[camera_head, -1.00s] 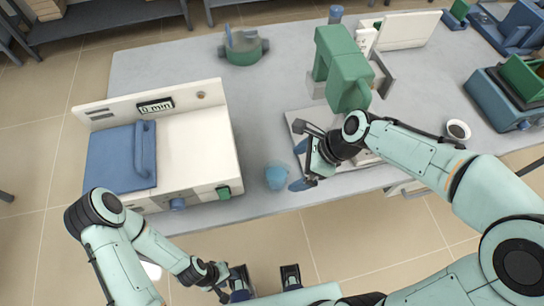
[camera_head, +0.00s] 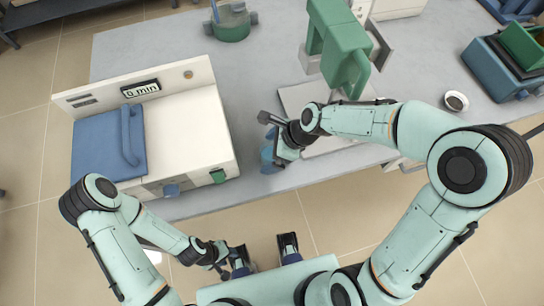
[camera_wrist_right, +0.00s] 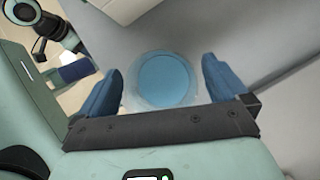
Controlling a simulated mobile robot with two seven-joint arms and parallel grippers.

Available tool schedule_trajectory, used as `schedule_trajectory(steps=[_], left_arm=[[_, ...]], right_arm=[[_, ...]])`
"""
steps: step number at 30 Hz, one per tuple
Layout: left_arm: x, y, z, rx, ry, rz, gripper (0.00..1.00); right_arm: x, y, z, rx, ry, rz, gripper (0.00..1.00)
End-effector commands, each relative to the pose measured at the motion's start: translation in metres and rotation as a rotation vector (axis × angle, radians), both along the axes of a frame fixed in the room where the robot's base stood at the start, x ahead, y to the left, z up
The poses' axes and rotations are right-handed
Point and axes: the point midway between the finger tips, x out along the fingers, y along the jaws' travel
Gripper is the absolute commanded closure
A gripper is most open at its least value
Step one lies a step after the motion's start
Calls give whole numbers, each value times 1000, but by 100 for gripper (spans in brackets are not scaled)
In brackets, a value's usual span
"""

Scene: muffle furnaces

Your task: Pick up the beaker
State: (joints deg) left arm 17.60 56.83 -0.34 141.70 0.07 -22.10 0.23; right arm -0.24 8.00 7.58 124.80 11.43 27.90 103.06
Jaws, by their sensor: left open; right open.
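The beaker (camera_wrist_right: 166,79) is a clear cup with a blue round inside, seen from above in the right wrist view. It stands on the grey table between the two blue fingers of my right gripper (camera_wrist_right: 163,88), which is open around it; I cannot tell whether either finger touches it. In the head view the right gripper (camera_head: 272,150) is at the table's front edge and largely hides the beaker (camera_head: 266,152). My left gripper (camera_head: 238,262) is open and empty, low in front of the table.
A white muffle furnace (camera_head: 185,130) with a blue door stands left of the beaker. A green stand-like device (camera_head: 338,45) is behind to the right. A small dark-filled cup (camera_head: 456,101) and blue-green equipment (camera_head: 500,65) are further right. The grey table (camera_head: 262,80) is clear behind the beaker.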

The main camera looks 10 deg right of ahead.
Motion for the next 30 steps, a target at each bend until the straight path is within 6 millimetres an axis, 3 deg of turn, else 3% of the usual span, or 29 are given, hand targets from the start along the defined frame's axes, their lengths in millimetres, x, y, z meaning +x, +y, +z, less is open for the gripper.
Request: schedule_trajectory(steps=[3, 11, 15, 17, 26, 30], left_arm=[[-1, 0, -2, 0, 1, 0, 57], [0, 0, -2, 0, 0, 0, 57], [0, 0, -2, 0, 0, 0, 57], [0, 0, -2, 0, 0, 0, 57], [0, 0, -1, 0, 0, 0, 57], [1, 0, 2, 0, -1, 0, 57]], right_arm=[[2, 5, -9, 0, 0, 1, 0], [2, 6, -10, 0, -2, 1, 3], [2, 6, -10, 0, -2, 0, 49], [2, 6, -10, 0, -2, 0, 64], [3, 6, -8, 1, -4, 0, 65], [3, 6, 2, 0, -5, 1, 65]])
